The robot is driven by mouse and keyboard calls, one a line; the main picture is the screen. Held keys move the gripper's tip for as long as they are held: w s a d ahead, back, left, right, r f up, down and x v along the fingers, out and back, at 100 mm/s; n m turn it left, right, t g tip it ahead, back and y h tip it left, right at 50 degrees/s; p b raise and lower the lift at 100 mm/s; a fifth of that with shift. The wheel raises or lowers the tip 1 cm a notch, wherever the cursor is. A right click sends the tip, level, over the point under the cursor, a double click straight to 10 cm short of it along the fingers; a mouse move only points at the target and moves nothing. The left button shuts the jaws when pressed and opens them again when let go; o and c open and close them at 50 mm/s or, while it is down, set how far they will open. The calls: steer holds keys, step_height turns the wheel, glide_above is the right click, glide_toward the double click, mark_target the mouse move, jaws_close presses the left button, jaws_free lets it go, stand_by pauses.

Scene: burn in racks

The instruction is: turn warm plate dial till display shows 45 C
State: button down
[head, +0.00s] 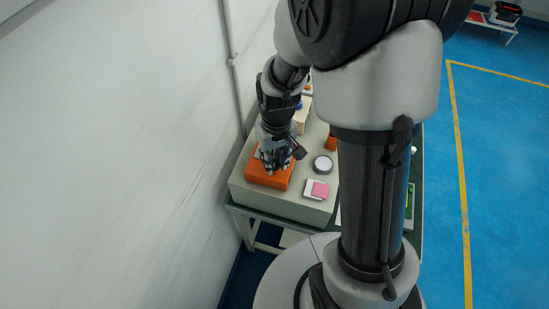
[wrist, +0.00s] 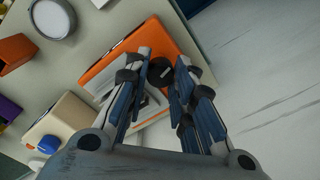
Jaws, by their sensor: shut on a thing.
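The warm plate is an orange box (head: 265,181) on the bench, below my gripper (head: 277,165) in the head view. In the wrist view the orange body (wrist: 118,52) lies beyond my fingers, with a pale grey and white part nearer to me. Its round black dial (wrist: 159,75) sits between the fingertips of my gripper (wrist: 163,66). My gripper is shut on the dial, one finger on each side. No display reading can be made out in either view; my fingers cover part of the box.
The pale bench top (head: 245,191) also holds a round grey-rimmed dish (head: 323,165), a pink-topped block (head: 317,189) and a small orange-brown box (wrist: 14,52). A beige box with a blue knob (wrist: 50,144) stands close by. A white wall (head: 130,160) runs along the left.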

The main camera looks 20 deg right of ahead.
mark_target(276, 162)
stand_by(0.3)
steer(key=c, duration=1.3)
jaws_free()
step_height(276, 162, up, 12)
steer(key=shift+d+r, duration=0.1)
steer(key=shift+d, duration=0.05)
